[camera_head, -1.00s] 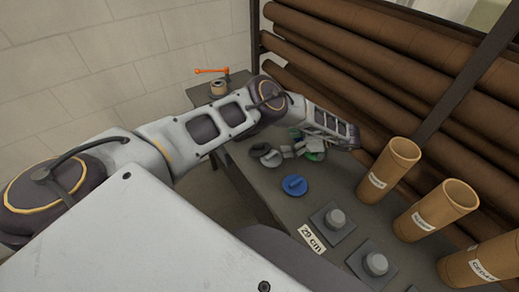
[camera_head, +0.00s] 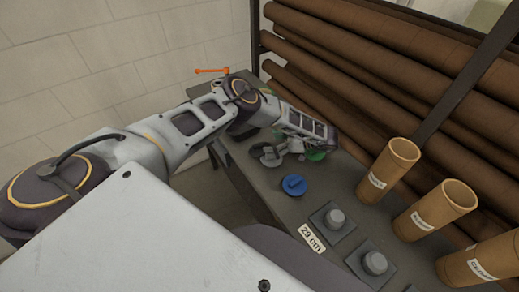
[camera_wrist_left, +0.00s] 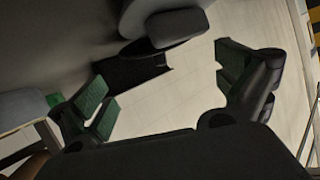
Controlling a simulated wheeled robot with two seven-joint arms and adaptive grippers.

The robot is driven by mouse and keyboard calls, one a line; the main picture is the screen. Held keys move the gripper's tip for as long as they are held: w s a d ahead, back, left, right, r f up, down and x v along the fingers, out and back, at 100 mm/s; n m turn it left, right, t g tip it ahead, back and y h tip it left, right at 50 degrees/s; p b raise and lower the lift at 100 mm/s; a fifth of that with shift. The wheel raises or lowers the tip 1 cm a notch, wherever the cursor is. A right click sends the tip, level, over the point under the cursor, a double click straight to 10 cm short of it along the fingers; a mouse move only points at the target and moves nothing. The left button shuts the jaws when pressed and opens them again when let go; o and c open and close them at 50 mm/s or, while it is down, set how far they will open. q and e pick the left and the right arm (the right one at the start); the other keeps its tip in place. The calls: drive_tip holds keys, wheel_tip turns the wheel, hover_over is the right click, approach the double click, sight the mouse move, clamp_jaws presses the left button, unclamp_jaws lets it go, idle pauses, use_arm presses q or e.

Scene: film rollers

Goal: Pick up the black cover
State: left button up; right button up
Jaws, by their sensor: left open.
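Dark grey covers (camera_head: 268,156) lie in the cluster on the table, left of my left gripper (camera_head: 292,146) in the head view. In the left wrist view, a dark round cover with a raised bar handle (camera_wrist_left: 178,27) shows at the top, just beyond my fingers and close to the table's edge. My left gripper (camera_wrist_left: 162,74) is open, its green pads apart, with nothing between them. I cannot tell for sure whether this dark cover is black or grey. My arm partly hides the cluster. My right gripper is not in view.
A blue cover (camera_head: 293,186) and a green cover (camera_head: 316,155) lie nearby. Square grey blocks with round knobs (camera_head: 335,218) and cardboard tubes (camera_head: 388,170) stand nearer. Brown film rolls (camera_head: 400,85) line the right side. An orange-handled tool (camera_head: 212,71) is at the far end.

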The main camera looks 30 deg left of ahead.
sight(264, 145)
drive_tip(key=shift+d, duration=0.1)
use_arm(q)
drive_tip(key=shift+s+a+f, duration=0.1)
drive_tip(key=shift+a, duration=0.05)
drive_tip(key=shift+s+a+f, duration=0.25)
drive_tip(key=shift+a+f, duration=0.05)
drive_tip(key=shift+a, duration=0.15)
drive_tip(key=shift+x, duration=1.85)
drive_tip(key=shift+d+f, duration=0.1)
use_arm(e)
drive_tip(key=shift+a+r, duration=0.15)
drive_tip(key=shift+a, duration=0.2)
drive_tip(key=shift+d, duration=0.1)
